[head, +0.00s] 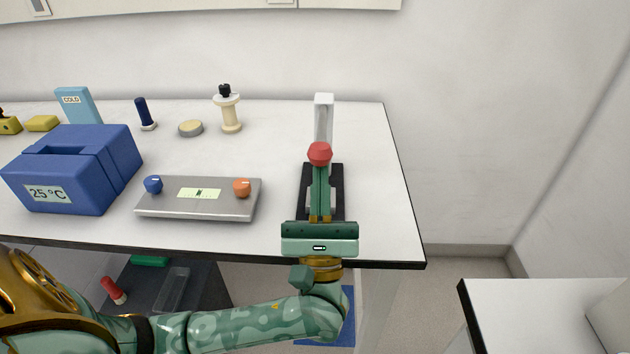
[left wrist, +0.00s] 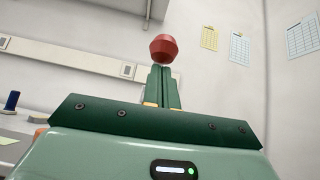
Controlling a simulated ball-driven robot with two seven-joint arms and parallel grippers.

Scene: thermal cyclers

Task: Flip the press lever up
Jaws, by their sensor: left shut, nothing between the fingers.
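The press stands near the right end of the white table, with a black base (head: 336,184) and a pale upright column (head: 324,116). Its lever shows as a red knob (head: 319,153), which also shows in the left wrist view (left wrist: 163,48) just beyond my fingertips. My left gripper (head: 319,190) reaches in over the press base from the table's front edge, its fingers shut and empty, pointing at the knob. The fingers cover part of the press and the lever's arm. I cannot tell whether the fingertips touch the knob. My right gripper is not in view.
Left of the press lies a grey device (head: 198,208) with a blue and an orange knob. A blue thermal cycler (head: 75,170) stands further left. Small bottles and a blue COLD pack (head: 77,106) stand at the back. The table's right edge is close to the press.

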